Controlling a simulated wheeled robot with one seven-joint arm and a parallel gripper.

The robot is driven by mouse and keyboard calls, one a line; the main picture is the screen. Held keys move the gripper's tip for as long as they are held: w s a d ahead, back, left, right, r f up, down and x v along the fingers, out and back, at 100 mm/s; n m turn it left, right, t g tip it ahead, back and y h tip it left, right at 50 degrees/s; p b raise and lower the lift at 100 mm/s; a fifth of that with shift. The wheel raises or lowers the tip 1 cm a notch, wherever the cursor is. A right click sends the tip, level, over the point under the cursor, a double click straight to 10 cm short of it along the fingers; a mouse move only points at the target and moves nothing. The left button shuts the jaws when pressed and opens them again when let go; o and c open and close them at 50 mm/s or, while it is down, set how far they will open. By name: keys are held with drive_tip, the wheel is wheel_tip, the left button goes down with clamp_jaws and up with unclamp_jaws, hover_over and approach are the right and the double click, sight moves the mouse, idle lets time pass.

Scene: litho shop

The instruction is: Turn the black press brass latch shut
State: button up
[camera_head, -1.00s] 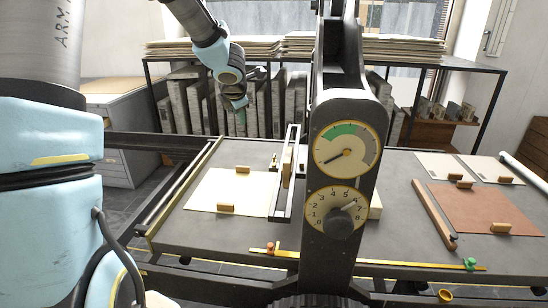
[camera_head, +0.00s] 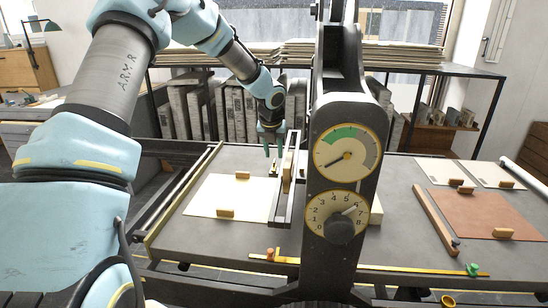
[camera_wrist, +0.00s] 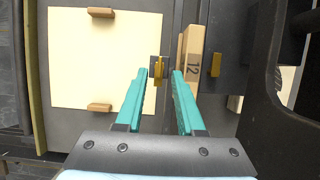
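The black press (camera_head: 346,105) is an upright frame with two dials, standing over the table at centre. A small brass latch (camera_wrist: 157,72) on a dark base shows in the wrist view, standing lengthwise between my fingertips. It also shows in the head view (camera_head: 273,168), just below my gripper. My gripper (camera_wrist: 159,76) is open, with its teal fingers on either side of the latch and a gap to each. In the head view my gripper (camera_head: 270,150) points down at the left of the press. I cannot tell how far down the fingers reach beside the latch.
A wooden block marked 12 (camera_wrist: 192,55) stands close to the right finger. A second brass piece (camera_wrist: 215,65) lies beyond it. A cream sheet (camera_head: 229,197) with wooden blocks lies to the left. The press upright and black rails (camera_head: 283,205) bound the right side.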

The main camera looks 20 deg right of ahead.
sight(274, 167)
drive_tip(key=shift+x, duration=1.75)
clamp_jaws()
